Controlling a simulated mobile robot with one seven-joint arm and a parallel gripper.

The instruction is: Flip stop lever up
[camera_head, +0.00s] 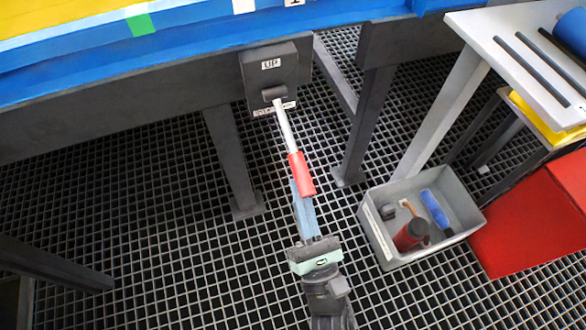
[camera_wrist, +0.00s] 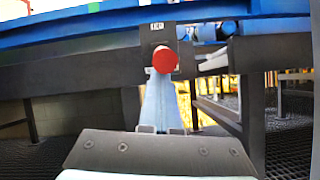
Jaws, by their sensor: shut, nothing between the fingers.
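The stop lever is a pale rod with a red grip (camera_head: 301,175). It comes out of a dark box (camera_head: 270,70) labelled "UP" on the conveyor's side and slants down and outward in the head view. My gripper (camera_head: 299,190) has pale blue fingers that are shut and empty. Its tips lie at the red grip's lower end, partly hidden by it. In the wrist view the round red end of the grip (camera_wrist: 165,59) shows just above the shut fingers (camera_wrist: 161,90). I cannot tell whether they touch.
The blue conveyor edge (camera_head: 190,42) runs above the lever, with dark support legs (camera_head: 232,155) below. A grey bin (camera_head: 378,232) holding tools stands on the grid floor at right. Beside it are a red box (camera_head: 535,215) and a white table (camera_head: 505,65).

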